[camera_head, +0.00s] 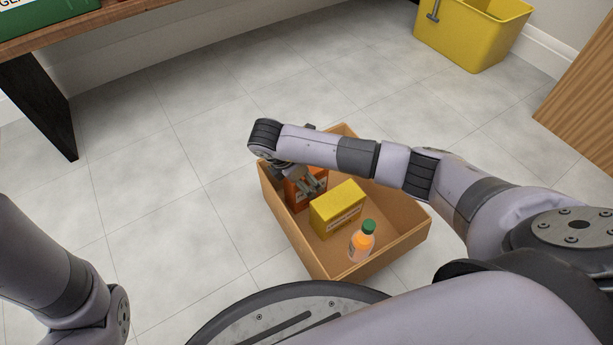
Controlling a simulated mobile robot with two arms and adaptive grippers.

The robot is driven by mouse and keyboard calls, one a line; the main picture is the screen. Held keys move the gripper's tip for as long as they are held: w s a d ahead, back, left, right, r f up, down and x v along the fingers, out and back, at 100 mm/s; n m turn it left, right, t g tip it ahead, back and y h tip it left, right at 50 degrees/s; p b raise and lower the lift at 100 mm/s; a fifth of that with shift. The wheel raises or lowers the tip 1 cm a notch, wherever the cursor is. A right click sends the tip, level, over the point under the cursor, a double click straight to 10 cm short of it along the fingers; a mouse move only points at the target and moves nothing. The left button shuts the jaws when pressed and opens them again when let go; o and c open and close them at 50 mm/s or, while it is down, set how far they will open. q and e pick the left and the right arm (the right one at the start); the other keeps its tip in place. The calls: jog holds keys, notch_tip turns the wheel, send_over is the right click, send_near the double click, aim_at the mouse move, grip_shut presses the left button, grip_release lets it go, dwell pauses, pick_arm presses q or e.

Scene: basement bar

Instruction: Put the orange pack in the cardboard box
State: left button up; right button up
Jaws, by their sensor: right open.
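The cardboard box (293,234) stands open on the tiled floor in front of me. The orange pack (291,196) is inside it, in the far left corner, partly hidden by my right gripper. My right gripper (317,189) reaches down into the box beside the orange pack. Its jaws are open; whether they touch the pack I cannot tell. My left arm shows at the lower left, but its gripper is out of view.
A yellow pack (337,208) and a bottle with a green cap (362,241) stand in the box. A yellow bucket (470,33) stands at the back right. A wooden bench (100,20) with a green container (40,14) is at the upper left. The floor left of the box is clear.

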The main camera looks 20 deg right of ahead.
jog(key=p+v, duration=0.5)
jog(key=v, duration=0.3)
jog(key=shift+r+p, duration=0.35)
jog(key=shift+a+r+p, duration=0.25)
jog(key=shift+r+p, duration=0.05)
jog(key=shift+r, duration=0.15)
jog(key=shift+a+r, duration=0.15)
jog(key=shift+s, duration=0.1)
